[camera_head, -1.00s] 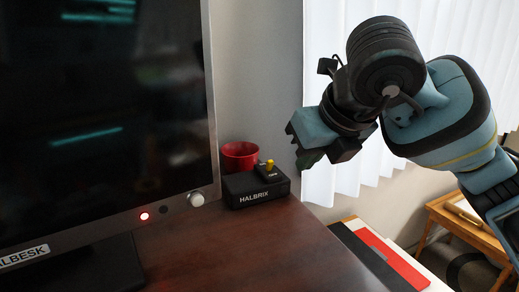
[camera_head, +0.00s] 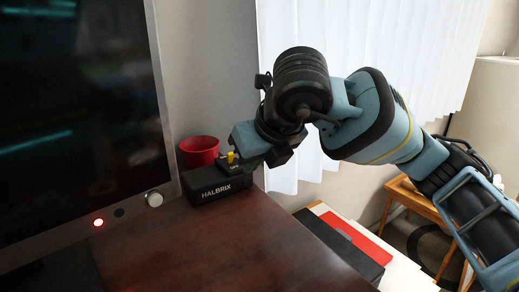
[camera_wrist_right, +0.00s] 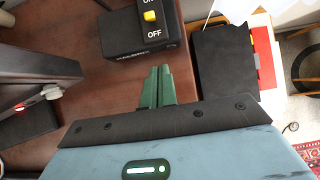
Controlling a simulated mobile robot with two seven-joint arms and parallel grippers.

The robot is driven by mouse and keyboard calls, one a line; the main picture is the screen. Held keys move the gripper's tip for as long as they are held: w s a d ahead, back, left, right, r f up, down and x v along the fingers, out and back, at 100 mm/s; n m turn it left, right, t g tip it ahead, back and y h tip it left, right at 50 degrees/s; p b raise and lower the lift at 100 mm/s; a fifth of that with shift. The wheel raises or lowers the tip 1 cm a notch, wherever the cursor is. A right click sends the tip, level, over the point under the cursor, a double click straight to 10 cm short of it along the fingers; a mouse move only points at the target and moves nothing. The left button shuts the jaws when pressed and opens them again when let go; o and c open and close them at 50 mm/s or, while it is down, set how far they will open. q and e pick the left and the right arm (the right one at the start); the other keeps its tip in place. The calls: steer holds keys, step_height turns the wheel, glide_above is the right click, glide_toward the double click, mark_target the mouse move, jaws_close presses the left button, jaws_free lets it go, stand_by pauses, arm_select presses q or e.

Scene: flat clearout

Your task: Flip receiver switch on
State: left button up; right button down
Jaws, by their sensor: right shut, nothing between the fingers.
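The receiver, a black box marked HALBRIX (camera_head: 216,192), sits on the dark wood table top beside the television. Its yellow switch (camera_head: 231,158) stands on top. In the right wrist view the switch (camera_wrist_right: 150,16) shows between the labels ON and OFF, with OFF on the side nearer my gripper; which position it is in is hard to tell. My left gripper is out of view.
A red cup (camera_head: 199,150) stands behind the receiver. The television (camera_head: 165,130), with a lit red light and a knob (camera_head: 154,199), stands to the left. The table front is clear. Black and red flat items (camera_head: 345,242) lie beyond its right edge.

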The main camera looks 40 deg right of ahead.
mark_target(230, 159)
steer(key=x, duration=0.3)
steer(key=shift+w+f, duration=0.1)
steer(key=shift+f, duration=0.1)
steer(key=shift+w+d+r+p, duration=0.15)
steer(key=shift+w+r, duration=0.1)
steer(key=shift+w, duration=0.3)
steer(key=shift+w+a+r+p, duration=0.1)
steer(key=shift+w+r+p, duration=0.1)
steer(key=shift+w, duration=0.3)
steer(key=shift+w+r, duration=0.2)
steer(key=shift+w, duration=0.45)
steer(key=shift+w+d, duration=0.1)
steer(key=shift+w, duration=0.1)
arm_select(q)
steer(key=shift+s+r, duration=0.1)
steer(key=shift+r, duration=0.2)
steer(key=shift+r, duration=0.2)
arm_select(e)
steer(key=shift+w+r, duration=0.1)
steer(key=shift+w, duration=0.05)
steer(key=shift+w+r+p, duration=0.1)
steer(key=shift+p, duration=0.35)
steer(key=shift+r+g, duration=0.1)
steer(key=shift+g, duration=0.2)
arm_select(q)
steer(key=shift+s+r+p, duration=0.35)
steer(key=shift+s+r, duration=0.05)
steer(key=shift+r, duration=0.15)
